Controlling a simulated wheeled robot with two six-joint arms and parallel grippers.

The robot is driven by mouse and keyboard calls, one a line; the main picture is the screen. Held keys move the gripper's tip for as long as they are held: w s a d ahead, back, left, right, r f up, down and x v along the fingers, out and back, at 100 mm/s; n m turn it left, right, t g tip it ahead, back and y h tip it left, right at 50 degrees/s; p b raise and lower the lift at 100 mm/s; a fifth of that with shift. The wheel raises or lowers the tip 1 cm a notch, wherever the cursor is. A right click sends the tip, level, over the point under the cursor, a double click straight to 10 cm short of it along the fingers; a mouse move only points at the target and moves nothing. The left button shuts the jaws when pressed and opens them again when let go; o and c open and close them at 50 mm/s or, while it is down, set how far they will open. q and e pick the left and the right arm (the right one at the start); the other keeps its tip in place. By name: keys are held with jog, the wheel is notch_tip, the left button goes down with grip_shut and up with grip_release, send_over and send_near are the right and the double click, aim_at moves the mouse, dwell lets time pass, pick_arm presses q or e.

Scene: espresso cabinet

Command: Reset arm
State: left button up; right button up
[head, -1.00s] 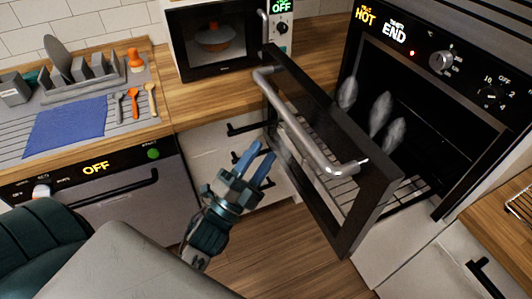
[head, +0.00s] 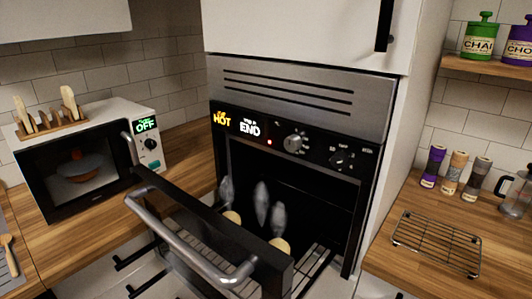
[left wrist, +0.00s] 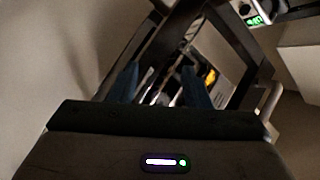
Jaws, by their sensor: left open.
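My left gripper (left wrist: 162,88) shows only in the left wrist view, with its two blue fingers apart and nothing seen between them. Beyond the fingers is a dark frame that looks like the open oven door, in dim light. The gripper is out of the head view. My right gripper is in neither view. In the head view the oven (head: 295,95) shows HOT and END, and its door (head: 225,235) hangs open with a metal handle (head: 185,245). Pale round items (head: 279,245) lie inside on the rack, with grey steam wisps above them.
A microwave (head: 80,165) marked OFF stands on the left counter with a wooden rack (head: 50,124) on top. On the right counter are an empty wire rack (head: 437,243), several spice jars and a glass pot (head: 517,192). The open oven door juts out in front.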

pick_arm(q)
jog(key=s+a+f+n+g+y, duration=0.1)
jog(key=s+f+n+g, duration=0.2)
jog(key=f, duration=0.7)
jog(key=s+a+f+n+g, duration=0.15)
jog(key=s+f, duration=0.25)
jog(key=f, duration=0.6)
jog(key=s+a+f+n+g+y, duration=0.1)
jog(key=s+f+g, duration=0.3)
jog(key=f, duration=0.7)
jog(key=s+a+f+n+g, duration=0.1)
jog(key=s+f+n+g, duration=0.1)
jog(key=s+f, duration=0.4)
jog(key=s+a+f+n+g, duration=0.1)
jog(key=s+f, duration=0.4)
jog(key=s, duration=0.7)
jog(key=s+a+f+n+g, duration=0.1)
jog(key=s+f+n+g, duration=0.2)
jog(key=s, duration=0.6)
notch_tip(320, 180, down, 4)
jog(key=shift+s+r+g, duration=0.2)
jog(key=shift+g, duration=1.05)
dwell(0.7)
